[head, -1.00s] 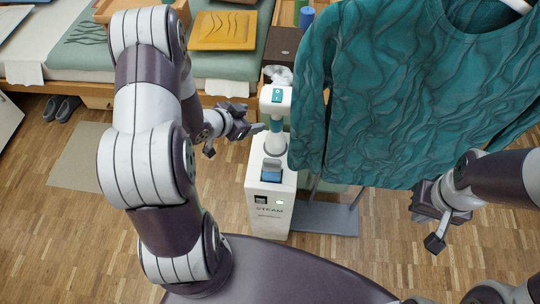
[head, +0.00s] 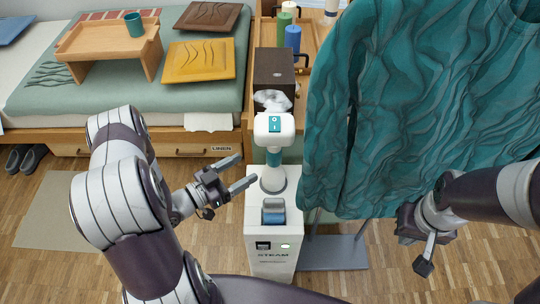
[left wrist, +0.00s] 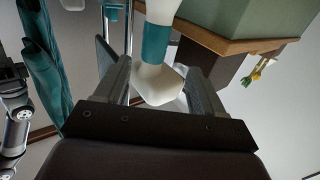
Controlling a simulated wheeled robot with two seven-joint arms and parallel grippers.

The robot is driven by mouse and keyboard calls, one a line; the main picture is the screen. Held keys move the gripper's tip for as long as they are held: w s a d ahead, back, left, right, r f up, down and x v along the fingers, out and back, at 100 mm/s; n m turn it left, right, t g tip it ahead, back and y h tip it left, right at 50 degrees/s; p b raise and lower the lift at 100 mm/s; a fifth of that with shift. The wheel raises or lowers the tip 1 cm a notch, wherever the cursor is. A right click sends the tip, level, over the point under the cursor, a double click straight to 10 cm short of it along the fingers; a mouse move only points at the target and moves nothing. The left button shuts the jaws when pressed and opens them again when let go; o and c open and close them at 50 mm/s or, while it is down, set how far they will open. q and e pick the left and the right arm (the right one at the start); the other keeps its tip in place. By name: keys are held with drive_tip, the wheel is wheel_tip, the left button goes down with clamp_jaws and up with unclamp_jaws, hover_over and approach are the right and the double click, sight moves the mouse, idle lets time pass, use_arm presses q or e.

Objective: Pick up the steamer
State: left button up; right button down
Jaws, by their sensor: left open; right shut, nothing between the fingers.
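The steamer (head: 275,124) has a white head and a teal and white handle. It stands upright on a white base (head: 258,215) marked STEAM, near the middle of the head view. My left gripper (head: 246,169) is open just left of the handle, its fingers pointing at it. In the left wrist view the steamer's white and teal handle (left wrist: 155,45) shows ahead, between the two open fingers (left wrist: 160,85). I cannot tell whether they touch it. My right gripper (head: 424,262) is shut and empty at the right, away from the steamer.
A teal shirt (head: 420,110) hangs close to the right of the steamer, above a grey stand foot (head: 335,252).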

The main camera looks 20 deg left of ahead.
sight(268, 159)
use_arm(q)
drive_tip(key=x, duration=1)
drive_tip(key=shift+d+f+b, duration=0.35)
drive_tip(key=shift+d, duration=0.25)
drive_tip(key=shift+a, duration=0.1)
